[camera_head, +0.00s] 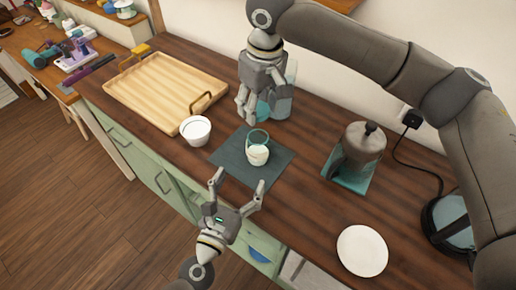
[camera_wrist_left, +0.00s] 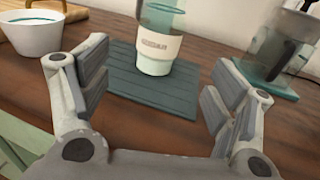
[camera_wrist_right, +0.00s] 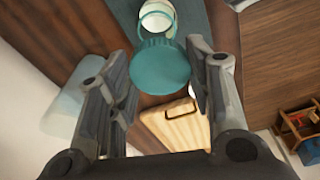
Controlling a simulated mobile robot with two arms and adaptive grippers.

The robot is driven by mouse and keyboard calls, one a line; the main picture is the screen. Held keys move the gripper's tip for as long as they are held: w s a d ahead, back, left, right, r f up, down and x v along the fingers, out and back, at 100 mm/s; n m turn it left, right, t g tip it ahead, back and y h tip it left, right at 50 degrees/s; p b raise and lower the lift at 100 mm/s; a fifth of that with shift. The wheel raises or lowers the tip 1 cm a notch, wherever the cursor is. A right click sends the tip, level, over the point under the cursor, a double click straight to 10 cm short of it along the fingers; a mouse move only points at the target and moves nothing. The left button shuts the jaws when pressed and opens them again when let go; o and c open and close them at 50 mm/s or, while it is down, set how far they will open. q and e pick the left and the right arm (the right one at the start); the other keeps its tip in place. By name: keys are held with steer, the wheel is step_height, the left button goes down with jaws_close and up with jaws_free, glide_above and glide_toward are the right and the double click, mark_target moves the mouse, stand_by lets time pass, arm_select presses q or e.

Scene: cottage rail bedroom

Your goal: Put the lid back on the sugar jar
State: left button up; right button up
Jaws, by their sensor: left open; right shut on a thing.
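The sugar jar (camera_head: 257,155) is a glass jar with a pale label band, upright on a dark slate mat (camera_head: 229,163). Its open top shows no lid; the jar also shows in the left wrist view (camera_wrist_left: 157,50) and right wrist view (camera_wrist_right: 157,18). The teal round lid (camera_wrist_right: 160,66) is between the fingers of my right gripper (camera_head: 246,113), which is shut on it, above the counter just behind the jar and apart from it. My left gripper (camera_head: 239,180) is open and empty, in front of the jar with its fingers spread towards it, not touching.
A clear glass vessel (camera_head: 284,103) stands close behind my right gripper. A white bowl (camera_head: 196,130) and wooden tray (camera_head: 165,88) are left of the mat. A lidded pot (camera_head: 361,148) stands right, and a white plate (camera_head: 362,250) lies at the front right. The counter between mat and plate is clear.

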mark_target(254, 156)
arm_select(q)
steer(key=x, duration=1.2)
arm_select(e)
steer(key=shift+w+d, duration=0.1)
steer(key=shift+w, duration=0.05)
arm_select(q)
steer(key=c, duration=1.5)
steer(key=shift+c, duration=0.2)
arm_select(e)
steer(key=shift+f, duration=2.55)
